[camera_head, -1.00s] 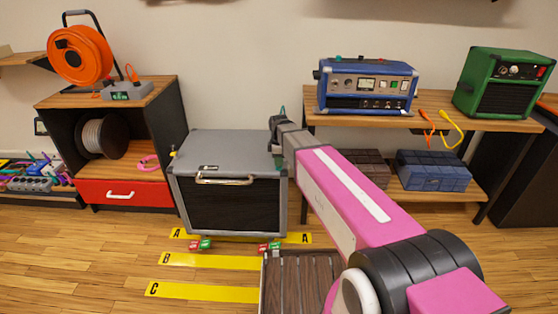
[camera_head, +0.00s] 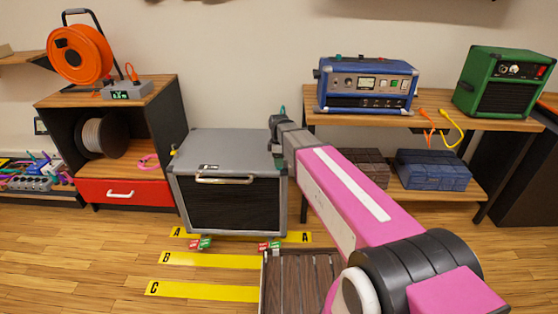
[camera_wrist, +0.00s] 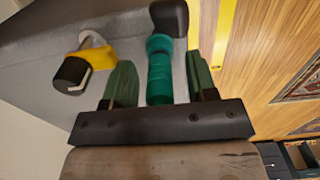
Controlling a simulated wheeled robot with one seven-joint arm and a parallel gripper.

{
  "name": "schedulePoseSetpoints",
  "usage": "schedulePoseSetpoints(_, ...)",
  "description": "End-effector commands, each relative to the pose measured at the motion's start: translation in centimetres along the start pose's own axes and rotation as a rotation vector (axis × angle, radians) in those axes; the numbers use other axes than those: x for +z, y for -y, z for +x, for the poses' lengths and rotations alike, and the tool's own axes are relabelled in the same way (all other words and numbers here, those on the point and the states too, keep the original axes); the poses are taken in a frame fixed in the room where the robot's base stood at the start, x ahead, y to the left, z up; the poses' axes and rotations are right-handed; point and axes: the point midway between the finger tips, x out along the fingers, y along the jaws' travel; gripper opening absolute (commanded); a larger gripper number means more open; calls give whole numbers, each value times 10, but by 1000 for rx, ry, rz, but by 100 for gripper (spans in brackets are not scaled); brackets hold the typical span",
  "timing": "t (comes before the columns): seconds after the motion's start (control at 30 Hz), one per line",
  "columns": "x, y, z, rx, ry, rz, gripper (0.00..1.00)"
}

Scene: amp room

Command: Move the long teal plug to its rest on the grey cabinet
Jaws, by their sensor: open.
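The grey cabinet (camera_head: 228,147) stands on the floor at the middle left, with a black front and a front handle. My gripper (camera_wrist: 158,62) is at the cabinet's back right corner, its two green fingers spread apart. The long teal plug (camera_wrist: 159,75) lies between the fingers in the wrist view, with a gap on each side. Its far end is close to a black corner piece (camera_wrist: 168,16) of the cabinet; I cannot tell whether they touch. In the head view the wrist and arm hide most of this spot.
A yellow-and-black fitting (camera_wrist: 88,60) sits on the cabinet beside my gripper. To the right, a bench (camera_head: 440,123) carries a blue amplifier (camera_head: 366,85) and a green amplifier (camera_head: 507,83). A shelf unit (camera_head: 65,95) with a red drawer stands left. A slatted pallet (camera_head: 300,280) lies in front.

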Motion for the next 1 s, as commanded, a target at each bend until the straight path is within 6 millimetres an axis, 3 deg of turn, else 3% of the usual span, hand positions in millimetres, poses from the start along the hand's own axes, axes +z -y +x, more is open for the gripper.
schedulePoseSetpoints(0.63, 0, 0, -93, 1, 0, 0, 52)
schedulePoseSetpoints(0.83, 2, 2, -103, 1, 0, 9, 52)
schedulePoseSetpoints(1.0, 29, 20, -82, -2, 1, 168, 52)
